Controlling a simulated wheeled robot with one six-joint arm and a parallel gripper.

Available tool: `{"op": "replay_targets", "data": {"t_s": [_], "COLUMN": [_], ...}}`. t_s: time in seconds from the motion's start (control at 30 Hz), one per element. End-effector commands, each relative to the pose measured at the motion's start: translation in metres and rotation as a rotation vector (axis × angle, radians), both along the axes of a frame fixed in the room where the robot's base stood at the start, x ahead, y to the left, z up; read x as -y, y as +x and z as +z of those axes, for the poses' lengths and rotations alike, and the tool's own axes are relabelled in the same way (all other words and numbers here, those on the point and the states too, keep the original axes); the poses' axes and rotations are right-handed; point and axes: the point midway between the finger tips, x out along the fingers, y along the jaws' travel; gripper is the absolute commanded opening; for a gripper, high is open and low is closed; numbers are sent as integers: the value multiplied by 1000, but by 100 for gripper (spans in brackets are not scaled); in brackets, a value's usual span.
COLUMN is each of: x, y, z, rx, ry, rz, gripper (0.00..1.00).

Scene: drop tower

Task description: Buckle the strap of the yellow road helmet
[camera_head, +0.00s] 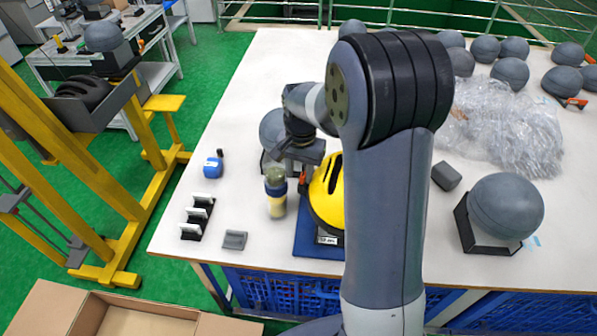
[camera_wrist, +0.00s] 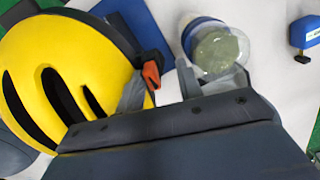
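The yellow road helmet (camera_head: 328,190) with black vents sits on a blue mat (camera_head: 312,240), partly hidden behind my arm. In the wrist view the helmet (camera_wrist: 55,75) fills the left side. A black strap or buckle piece with an orange end (camera_wrist: 151,74) stands at its edge, close to my left finger. I cannot tell whether the buckle is joined. My gripper (camera_wrist: 165,88) is open, its fingers apart with nothing visibly held between them. In the head view my gripper (camera_head: 303,155) hangs just above and left of the helmet.
A bottle with a blue band (camera_head: 276,192) stands close left of the helmet. A blue tape measure (camera_head: 213,167), small holders (camera_head: 197,217) and a grey block (camera_head: 235,240) lie further left. Grey headforms (camera_head: 505,205) and clear plastic wrap (camera_head: 500,125) occupy the right.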

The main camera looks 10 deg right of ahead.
Motion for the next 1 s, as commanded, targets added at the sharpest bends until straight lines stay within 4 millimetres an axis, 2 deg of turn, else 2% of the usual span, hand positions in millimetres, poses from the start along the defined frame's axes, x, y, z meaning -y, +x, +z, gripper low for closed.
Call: {"op": "replay_targets", "data": {"t_s": [0.3,0.5,0.73,1.0], "x": [0,0,0,0], "y": [3,3,3,3], "z": [62,92,102,96], "rx": [9,9,6,6], "ry": [0,0,1,1], "rz": [0,1,1,1], "gripper": [37,37,37,37]}}
